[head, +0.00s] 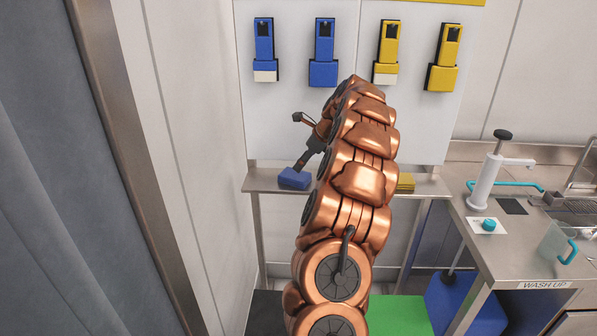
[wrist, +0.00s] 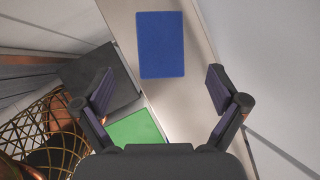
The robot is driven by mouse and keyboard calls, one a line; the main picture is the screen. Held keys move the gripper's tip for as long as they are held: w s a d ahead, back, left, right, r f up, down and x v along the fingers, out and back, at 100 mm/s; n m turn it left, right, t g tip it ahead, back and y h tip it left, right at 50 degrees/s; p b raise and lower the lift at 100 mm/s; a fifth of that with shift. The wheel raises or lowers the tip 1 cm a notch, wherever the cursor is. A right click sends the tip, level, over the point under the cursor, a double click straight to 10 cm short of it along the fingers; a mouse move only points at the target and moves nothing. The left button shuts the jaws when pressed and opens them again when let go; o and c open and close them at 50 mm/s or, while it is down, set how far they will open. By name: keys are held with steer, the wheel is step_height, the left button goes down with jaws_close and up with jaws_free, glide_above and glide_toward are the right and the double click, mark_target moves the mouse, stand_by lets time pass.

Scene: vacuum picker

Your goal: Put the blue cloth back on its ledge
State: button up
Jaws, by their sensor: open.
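The blue cloth (head: 293,179) is a small flat block lying on the left part of the steel ledge (head: 266,184). In the wrist view the blue cloth (wrist: 162,45) lies flat on the ledge (wrist: 125,45), ahead of my fingertips and between their lines. My gripper (head: 299,142) is open and empty at the left of my arm, just above the ledge. Its lower finger appears close to the cloth in the head view; I cannot tell if they touch. Both open fingers (wrist: 158,88) show in the wrist view, with nothing between them.
A yellow cloth (head: 406,181) lies on the ledge's right part, partly behind my arm. Blue pickers (head: 324,55) and yellow pickers (head: 387,55) hang on the wall board above. A steel counter with a white pump (head: 487,178) stands at right. A green mat (head: 398,315) is below.

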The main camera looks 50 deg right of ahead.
steer(key=shift+b+v, duration=0.3)
steer(key=shift+v, duration=1.7)
steer(key=w+a+r+n+g+y, duration=0.1)
steer(key=a+n, duration=0.3)
steer(key=a, duration=0.5)
steer(key=w+a+r+n+y, duration=0.15)
steer(key=a+n, duration=0.25)
steer(key=a, duration=0.6)
steer(key=s+a+n+g, duration=0.15)
steer(key=a+n, duration=0.25)
steer(key=a, duration=0.4)
steer(key=s+a+n+g, duration=0.1)
steer(key=s+a+n, duration=0.25)
steer(key=a, duration=0.45)
steer(key=s+a+f+n+g+h, duration=0.1)
steer(key=s+a+f+n+g, duration=0.2)
steer(key=s+a+n, duration=0.8)
steer(key=s+a+f+n+g+h, duration=0.1)
steer(key=s+f+n, duration=0.2)
steer(key=s, duration=0.6)
steer(key=s+a+f+n+h, duration=0.1)
steer(key=s+a+f+n, duration=0.1)
steer(key=s, duration=0.7)
steer(key=shift+s+f+n+g, duration=0.2)
steer(key=shift+f+n+g, duration=0.2)
steer(key=shift+n, duration=0.25)
